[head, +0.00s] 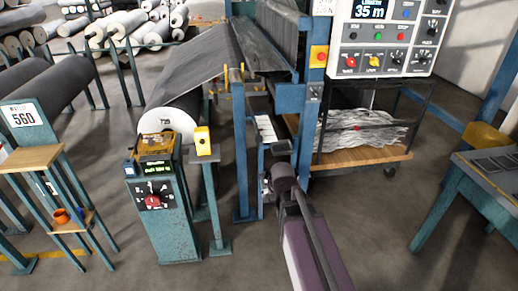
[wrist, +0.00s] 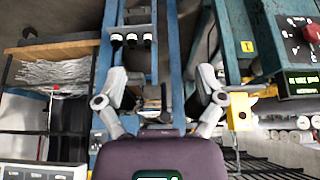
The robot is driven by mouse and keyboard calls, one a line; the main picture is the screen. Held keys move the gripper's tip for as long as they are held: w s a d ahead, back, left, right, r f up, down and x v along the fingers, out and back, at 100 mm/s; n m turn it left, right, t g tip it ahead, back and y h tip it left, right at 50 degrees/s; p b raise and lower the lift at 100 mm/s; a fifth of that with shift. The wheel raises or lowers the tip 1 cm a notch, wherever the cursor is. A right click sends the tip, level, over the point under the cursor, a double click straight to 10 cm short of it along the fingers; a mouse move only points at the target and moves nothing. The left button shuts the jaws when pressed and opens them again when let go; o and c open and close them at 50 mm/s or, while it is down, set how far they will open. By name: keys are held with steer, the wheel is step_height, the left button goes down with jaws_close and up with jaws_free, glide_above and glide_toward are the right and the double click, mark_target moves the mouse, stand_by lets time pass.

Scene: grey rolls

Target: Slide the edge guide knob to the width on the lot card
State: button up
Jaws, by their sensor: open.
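My gripper (wrist: 161,84) is open in the wrist view, its two fingers wide apart over blue frame rails with nothing clearly held between them. In the head view my dark arm ends low beside the blue machine post, and its wrist hides most of the gripper. A white marked plate (head: 266,129) sits on the blue frame just beyond my wrist, with a small dark part (head: 281,148) near it. I cannot tell whether that part is the edge guide knob.
A control panel (head: 383,37) showing 35 m stands at upper right. A teal pedestal (head: 167,228) with a red knob and a yellow box (head: 202,140) on a post stand left.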

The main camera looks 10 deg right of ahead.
steer(key=w+f+t+b, duration=0.4)
steer(key=w+t+b, duration=0.2)
steer(key=w+b, duration=0.5)
steer(key=t+b, duration=1.1)
steer(key=b, duration=0.4)
glide_toward(259, 140)
steer(key=f+v, duration=0.1)
steer(key=v, duration=0.2)
steer(key=shift+r, duration=0.4)
steer(key=shift+w+r, duration=0.1)
steer(key=shift+w, duration=0.1)
steer(key=p+x, duration=0.5)
steer(key=x, duration=0.8)
steer(key=shift+w+r, duration=0.1)
steer(key=shift+w, duration=0.1)
